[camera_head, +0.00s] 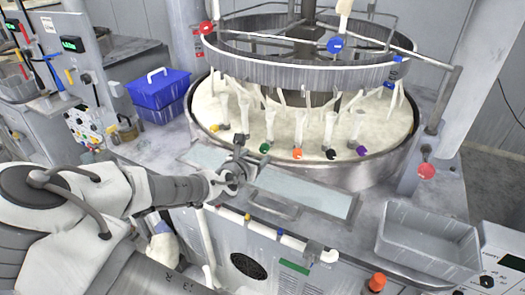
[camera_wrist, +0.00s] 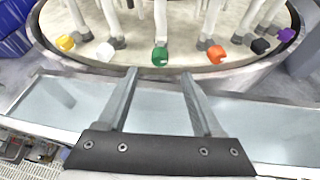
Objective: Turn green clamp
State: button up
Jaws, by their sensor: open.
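The green clamp (camera_head: 264,148) is one of a row of coloured clamps along the front rim of the round platen (camera_head: 357,178). In the wrist view the green clamp (camera_wrist: 160,56) is near the top centre, beyond my fingertips and roughly between them. My gripper (camera_wrist: 159,72) is open and empty, its two fingers pointing towards the platen rim. In the head view my gripper (camera_head: 240,155) is above the front ledge, to the left of the green clamp and apart from it.
A white clamp (camera_wrist: 105,51) is left of the green one and an orange clamp (camera_wrist: 216,54) right of it. Yellow, black and purple clamps are further out. Blue bins (camera_head: 158,95) stand at left, a grey tray (camera_head: 428,240) at right. A large ring (camera_head: 300,72) is overhead.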

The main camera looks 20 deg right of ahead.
aim_at(263, 149)
jog(key=shift+x, duration=3.95)
jog(key=shift+c, duration=0.3)
grip_shut()
